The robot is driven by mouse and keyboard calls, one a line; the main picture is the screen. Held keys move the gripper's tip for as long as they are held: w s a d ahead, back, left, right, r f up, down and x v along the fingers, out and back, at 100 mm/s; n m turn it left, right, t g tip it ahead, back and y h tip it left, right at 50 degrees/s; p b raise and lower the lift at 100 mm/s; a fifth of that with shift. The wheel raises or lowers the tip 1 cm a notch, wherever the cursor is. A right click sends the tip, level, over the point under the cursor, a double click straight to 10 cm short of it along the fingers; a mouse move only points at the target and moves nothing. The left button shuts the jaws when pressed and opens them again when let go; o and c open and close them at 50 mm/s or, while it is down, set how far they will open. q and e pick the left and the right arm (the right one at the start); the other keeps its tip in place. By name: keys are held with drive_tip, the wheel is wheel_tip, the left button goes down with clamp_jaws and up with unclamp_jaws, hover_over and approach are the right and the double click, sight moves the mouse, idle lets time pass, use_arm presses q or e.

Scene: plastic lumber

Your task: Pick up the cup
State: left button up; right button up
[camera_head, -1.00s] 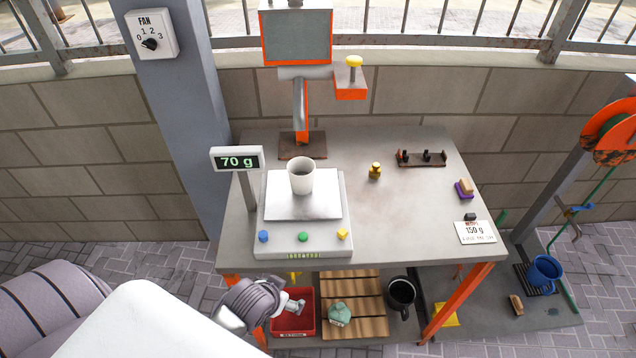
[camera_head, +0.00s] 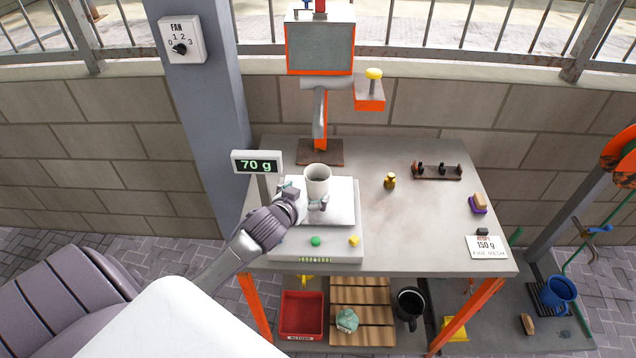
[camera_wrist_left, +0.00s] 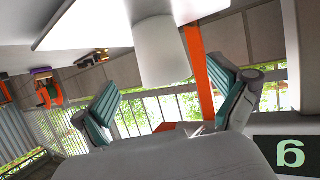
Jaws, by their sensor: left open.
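A white cup (camera_head: 317,181) stands upright on the white plate of a scale (camera_head: 342,214), whose display (camera_head: 257,163) reads 70 g. My left gripper (camera_head: 305,196) is at the cup's near side, open, with one finger to the left of the cup and the other in front of it towards the right. In the left wrist view the cup (camera_wrist_left: 167,52) shows beyond and between the two spread teal-padded fingers (camera_wrist_left: 170,105), with nothing held. The cup does not look gripped. My right gripper is not in view.
A small brass weight (camera_head: 390,181), a dark rack (camera_head: 437,171) and a 150 g card (camera_head: 487,246) lie on the table right of the scale. An orange-framed machine (camera_head: 320,60) stands behind the cup. The table's middle right is mostly clear.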

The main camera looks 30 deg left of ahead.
sight(322, 177)
use_arm(q)
drive_tip(key=shift+x, duration=1)
drive_tip(key=shift+w+a, duration=0.1)
drive_tip(key=shift+w, duration=0.25)
drive_tip(key=p+x, duration=0.1)
drive_tip(key=x, duration=0.3)
drive_tip(key=shift+r+p, duration=0.1)
drive_tip(key=shift+p, duration=0.25)
drive_tip(key=shift+w+a, duration=0.1)
drive_tip(key=shift+w, duration=0.25)
drive_tip(key=shift+s, duration=0.1)
